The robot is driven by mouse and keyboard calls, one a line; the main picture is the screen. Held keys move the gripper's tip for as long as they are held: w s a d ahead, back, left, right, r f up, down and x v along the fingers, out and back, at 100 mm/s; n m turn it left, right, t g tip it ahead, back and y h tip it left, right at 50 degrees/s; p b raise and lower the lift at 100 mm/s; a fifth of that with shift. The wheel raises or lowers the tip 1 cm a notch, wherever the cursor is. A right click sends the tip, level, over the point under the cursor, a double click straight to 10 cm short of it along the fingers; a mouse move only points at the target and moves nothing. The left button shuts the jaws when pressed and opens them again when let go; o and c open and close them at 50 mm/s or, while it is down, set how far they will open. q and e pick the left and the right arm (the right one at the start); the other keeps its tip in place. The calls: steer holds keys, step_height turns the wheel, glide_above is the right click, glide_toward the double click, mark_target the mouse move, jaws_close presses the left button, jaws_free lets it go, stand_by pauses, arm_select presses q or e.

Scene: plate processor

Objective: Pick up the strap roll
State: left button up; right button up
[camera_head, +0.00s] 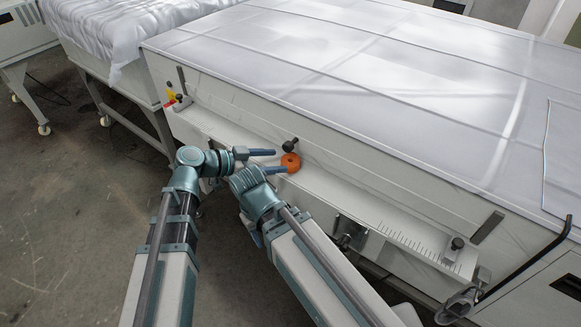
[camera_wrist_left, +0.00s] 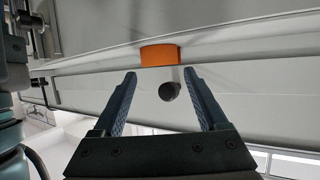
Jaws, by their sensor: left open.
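The lower finger's tip looks close to the roll; contact cannot be told. In the left wrist view the open fingers (camera_wrist_left: 160,74) have a clear gap between them. My right gripper cannot be made out.
A black knob (camera_head: 289,146) stands close beside the roll and also shows in the left wrist view (camera_wrist_left: 168,91). A yellow and red item (camera_head: 171,98) is at the ledge's left end. A ruled scale plate (camera_head: 420,246) and another knob (camera_head: 457,243) lie to the right.

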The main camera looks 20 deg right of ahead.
mark_target(292, 159)
arm_select(q)
steer(key=shift+w+d+f, duration=0.1)
steer(key=shift+d+f, duration=0.1)
steer(key=shift+d, duration=0.35)
steer(key=b+x, duration=0.2)
steer(key=x, duration=0.3)
steer(key=shift+f, duration=0.15)
steer(key=c, duration=1.1)
steer(key=shift+o, duration=0.2)
steer(key=shift+r, duration=0.2)
steer(key=s+a, duration=0.2)
steer(key=a, duration=0.6)
steer(key=s+a, duration=0.1)
steer(key=a, duration=0.8)
steer(key=shift+s+a, duration=0.3)
steer(key=shift+s, duration=0.1)
